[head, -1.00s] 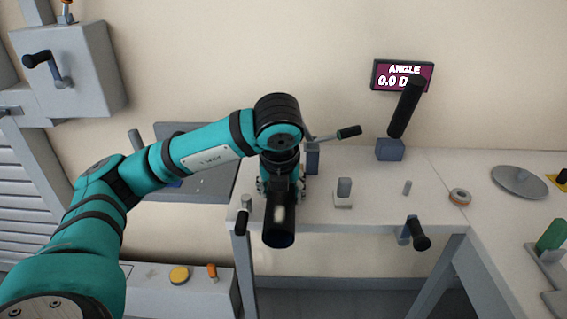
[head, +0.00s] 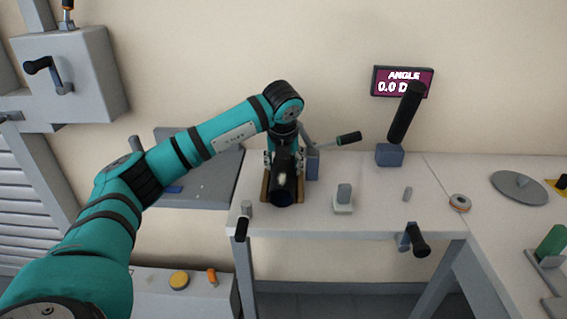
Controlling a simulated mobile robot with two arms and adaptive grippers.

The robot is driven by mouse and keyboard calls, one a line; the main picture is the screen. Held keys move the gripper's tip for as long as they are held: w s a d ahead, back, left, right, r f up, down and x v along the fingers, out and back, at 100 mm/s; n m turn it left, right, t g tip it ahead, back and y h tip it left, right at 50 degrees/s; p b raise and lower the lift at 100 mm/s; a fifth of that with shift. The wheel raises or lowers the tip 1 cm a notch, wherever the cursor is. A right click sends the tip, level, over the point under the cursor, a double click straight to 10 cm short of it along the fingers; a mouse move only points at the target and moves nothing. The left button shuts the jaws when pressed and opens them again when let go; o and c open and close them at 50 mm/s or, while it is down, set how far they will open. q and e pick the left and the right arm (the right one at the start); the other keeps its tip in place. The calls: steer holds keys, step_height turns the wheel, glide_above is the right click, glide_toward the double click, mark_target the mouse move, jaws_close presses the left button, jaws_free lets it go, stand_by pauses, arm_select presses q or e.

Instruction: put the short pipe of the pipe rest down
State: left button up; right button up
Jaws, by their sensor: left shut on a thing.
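Brown wooden parts, which look like the pipe rest (head: 266,188), show on both sides of the pipe. The pipe hides the middle of the rest, so I cannot tell whether it touches it. My right gripper is not in view.
A small grey block on a pale base (head: 343,199) is right of the pipe. A black lever (head: 407,112) stands on a blue block behind.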

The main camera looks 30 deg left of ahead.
mark_target(283, 170)
arm_select(q)
steer(key=shift+r, duration=0.1)
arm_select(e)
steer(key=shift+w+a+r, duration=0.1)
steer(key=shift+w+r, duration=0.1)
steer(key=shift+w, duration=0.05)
arm_select(q)
steer(key=o, duration=0.8)
steer(key=shift+o, duration=0.7)
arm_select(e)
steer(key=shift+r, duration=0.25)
arm_select(q)
steer(key=shift+r, duration=0.15)
steer(key=p+v, duration=0.1)
steer(key=v, duration=0.9)
steer(key=shift+s+d+r, duration=0.1)
steer(key=shift+s+r, duration=0.05)
steer(key=shift+r, duration=0.15)
steer(key=shift+s+d+r, duration=0.1)
steer(key=shift+s+r, duration=0.1)
steer(key=shift+r, duration=0.3)
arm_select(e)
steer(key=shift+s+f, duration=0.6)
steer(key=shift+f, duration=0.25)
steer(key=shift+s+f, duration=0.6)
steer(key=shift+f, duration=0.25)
